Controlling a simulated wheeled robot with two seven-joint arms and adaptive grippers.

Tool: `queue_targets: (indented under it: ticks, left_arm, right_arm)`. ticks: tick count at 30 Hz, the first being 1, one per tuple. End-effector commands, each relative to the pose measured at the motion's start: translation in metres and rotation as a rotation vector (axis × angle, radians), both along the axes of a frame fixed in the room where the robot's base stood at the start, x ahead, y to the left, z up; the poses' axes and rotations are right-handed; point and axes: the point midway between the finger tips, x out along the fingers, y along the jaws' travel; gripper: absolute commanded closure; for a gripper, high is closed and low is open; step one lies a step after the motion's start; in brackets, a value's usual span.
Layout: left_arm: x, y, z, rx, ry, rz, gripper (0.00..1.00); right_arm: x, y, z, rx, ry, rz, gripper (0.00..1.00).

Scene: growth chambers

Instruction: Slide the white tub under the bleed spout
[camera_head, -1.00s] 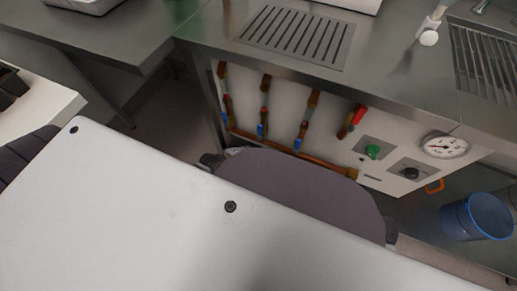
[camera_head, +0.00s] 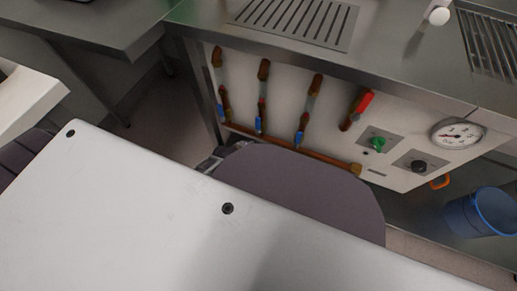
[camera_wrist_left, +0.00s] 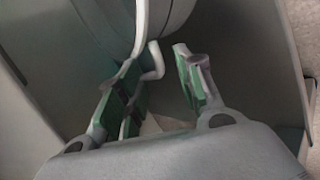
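In the left wrist view, a pale rounded vessel with a white rim (camera_wrist_left: 141,20), which looks like the tub, is cut off by the top edge. A white hooked piece (camera_wrist_left: 154,64) hangs below it, between the fingers. My left gripper (camera_wrist_left: 160,60) has green pads spread apart, with a gap on the hook's right. I cannot tell whether a finger touches it. In the head view my own body hides most of that area. A copper pipe (camera_head: 300,150) runs low along the white panel, ending in a brass fitting (camera_head: 355,168); the spout is not clear. My right gripper is not in view.
The panel carries valves with blue handles, a red handle (camera_head: 366,100), a green knob (camera_head: 377,144), a dark knob (camera_head: 419,166) and a round gauge (camera_head: 458,134). A blue bucket (camera_head: 482,211) stands at right. A steel counter (camera_head: 400,75) overhangs the panel. Open floor (camera_head: 160,120) shows at left.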

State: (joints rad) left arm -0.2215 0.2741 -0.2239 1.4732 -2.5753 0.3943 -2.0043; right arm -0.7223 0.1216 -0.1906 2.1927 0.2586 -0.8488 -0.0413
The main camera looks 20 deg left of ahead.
Motion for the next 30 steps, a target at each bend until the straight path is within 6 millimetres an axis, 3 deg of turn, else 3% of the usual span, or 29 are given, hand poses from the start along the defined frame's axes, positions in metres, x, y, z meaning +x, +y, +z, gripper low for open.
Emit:
queue_targets:
  ticks: [9,23,30]
  left_arm:
    - [0.016,-0.006,-0.015,0.0,-0.002,0.001,0.64]
    - [0.019,-0.008,-0.018,0.0,-0.001,0.0,0.64]
    - [0.019,-0.007,-0.018,0.0,0.0,0.0,0.92]
  right_arm:
    - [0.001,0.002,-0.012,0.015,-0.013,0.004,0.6]
    - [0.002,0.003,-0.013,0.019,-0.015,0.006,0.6]
    - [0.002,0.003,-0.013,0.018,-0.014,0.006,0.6]
